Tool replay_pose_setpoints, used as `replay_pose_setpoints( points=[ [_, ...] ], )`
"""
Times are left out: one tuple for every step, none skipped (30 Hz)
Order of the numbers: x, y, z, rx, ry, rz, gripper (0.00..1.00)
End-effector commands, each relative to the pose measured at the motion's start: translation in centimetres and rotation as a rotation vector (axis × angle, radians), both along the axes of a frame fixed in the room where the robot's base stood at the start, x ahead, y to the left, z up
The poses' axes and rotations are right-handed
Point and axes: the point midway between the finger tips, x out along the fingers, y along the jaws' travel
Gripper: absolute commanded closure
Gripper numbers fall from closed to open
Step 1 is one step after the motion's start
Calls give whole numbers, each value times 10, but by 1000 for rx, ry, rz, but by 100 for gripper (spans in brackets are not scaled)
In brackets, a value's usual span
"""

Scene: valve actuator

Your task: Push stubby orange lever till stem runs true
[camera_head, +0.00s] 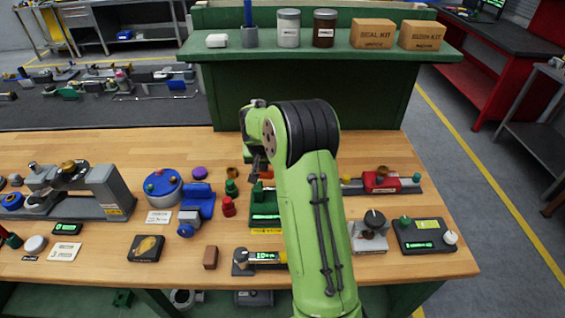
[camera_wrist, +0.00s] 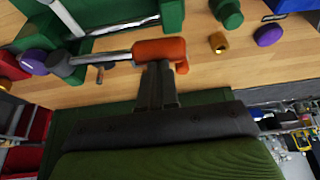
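In the wrist view a short orange lever grip (camera_wrist: 158,49) sits at the end of a metal rod (camera_wrist: 100,59) that runs left to a dark grey rounded end. A smaller orange piece (camera_wrist: 182,66) shows just below the grip. My gripper (camera_wrist: 157,68) has its two dark fingers together, with nothing seen between them. Its tips are at the lower edge of the orange grip; I cannot tell whether they touch. In the head view my arm hides most of this spot, with a bit of orange (camera_head: 265,172) beside the gripper. A green fixture with a lit display (camera_head: 265,215) stands in front of it.
A brass nut (camera_wrist: 218,42) and a purple knob (camera_wrist: 270,35) lie right of the lever in the wrist view. In the head view a blue valve (camera_head: 197,202) and red knob (camera_head: 229,207) stand left, and a red device (camera_head: 381,181) stands right. A green shelf (camera_head: 350,48) rises behind.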

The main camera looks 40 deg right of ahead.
Motion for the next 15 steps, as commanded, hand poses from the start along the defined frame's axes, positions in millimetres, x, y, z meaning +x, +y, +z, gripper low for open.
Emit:
replay_pose_setpoints(
  points=[
    [0,0,-2,-1,1,0,100],
    [0,0,-3,-1,1,0,100],
    [0,0,-4,0,1,0,100],
    [0,0,-5,-1,1,0,100],
    [0,0,-6,0,1,0,100],
    [0,0,-7,0,1,0,100],
    [0,0,-8,0,1,0,100],
    [0,0,-9,0,1,0,100],
    [0,0,-10,0,1,0,100],
    [0,1,-11,0,1,0,100],
    [0,1,-12,0,1,0,100],
    [1,1,-13,-1,1,0,100],
    [1,1,-14,0,1,0,100],
    [1,1,-15,-1,1,0,100],
    [1,1,-16,-1,1,0,100]
  ],
)
